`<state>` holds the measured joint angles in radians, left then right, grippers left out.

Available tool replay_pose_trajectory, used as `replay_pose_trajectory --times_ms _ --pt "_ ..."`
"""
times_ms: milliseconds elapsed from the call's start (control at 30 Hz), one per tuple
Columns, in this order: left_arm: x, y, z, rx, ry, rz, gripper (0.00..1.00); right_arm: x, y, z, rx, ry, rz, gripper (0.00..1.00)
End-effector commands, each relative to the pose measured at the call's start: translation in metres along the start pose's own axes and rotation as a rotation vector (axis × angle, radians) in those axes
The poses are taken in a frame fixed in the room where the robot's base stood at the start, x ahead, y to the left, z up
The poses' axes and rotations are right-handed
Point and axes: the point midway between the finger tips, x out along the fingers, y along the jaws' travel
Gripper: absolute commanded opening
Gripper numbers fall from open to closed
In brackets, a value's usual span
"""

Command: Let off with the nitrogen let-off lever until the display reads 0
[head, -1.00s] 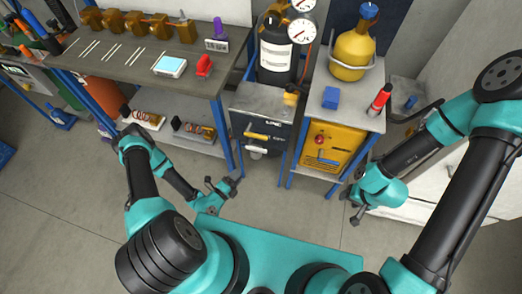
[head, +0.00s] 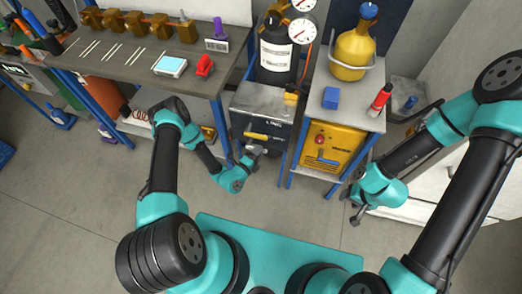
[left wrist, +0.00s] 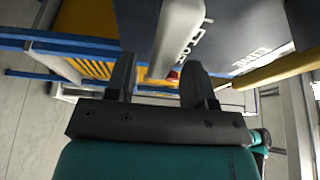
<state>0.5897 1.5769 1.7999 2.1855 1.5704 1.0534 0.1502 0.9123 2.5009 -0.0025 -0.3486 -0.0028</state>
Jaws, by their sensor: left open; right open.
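A dark unit (head: 269,123) stands under the grey shelf, with a yellow lever (head: 256,136) on its front. In the left wrist view the yellow lever (left wrist: 278,69) lies right of the fingers, and a pale grey handle (left wrist: 183,38) lies beyond the gap between them. I cannot read which lever is the nitrogen let-off. My left gripper (head: 257,150) is open, just below the yellow lever, and hides the unit's lower front; its fingers also show in the left wrist view (left wrist: 160,75). My right gripper (head: 354,207) is open and empty, off to the right. No display reading is legible.
A dark cylinder (head: 275,56) with gauges (head: 303,31) stands above the unit. A yellow cabinet (head: 331,147) with a blue lever (head: 327,160) is to the right. A workbench (head: 140,65) with a red object (head: 204,65) is at left. The floor in front is clear.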

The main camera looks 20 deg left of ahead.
Motion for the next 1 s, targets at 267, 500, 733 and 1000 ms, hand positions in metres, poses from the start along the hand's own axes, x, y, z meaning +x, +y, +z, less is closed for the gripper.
replay_pose_trajectory --times_ms 267,500,733,1000 --pt "0.020 0.000 0.000 0.001 -0.001 -0.001 0.49 0.000 0.000 0.000 0.000 0.000 0.000 0.49" --pt "0.020 0.000 0.000 0.000 -0.001 -0.001 0.49 0.000 0.000 0.000 0.000 0.000 0.000 0.49" --pt "0.020 0.000 0.000 0.000 -0.001 -0.001 0.28 0.000 0.000 0.000 0.000 0.000 0.000 0.49" --pt "0.020 0.000 0.000 0.000 -0.001 -0.001 0.02 0.000 0.000 0.000 0.000 0.000 0.000 0.49"
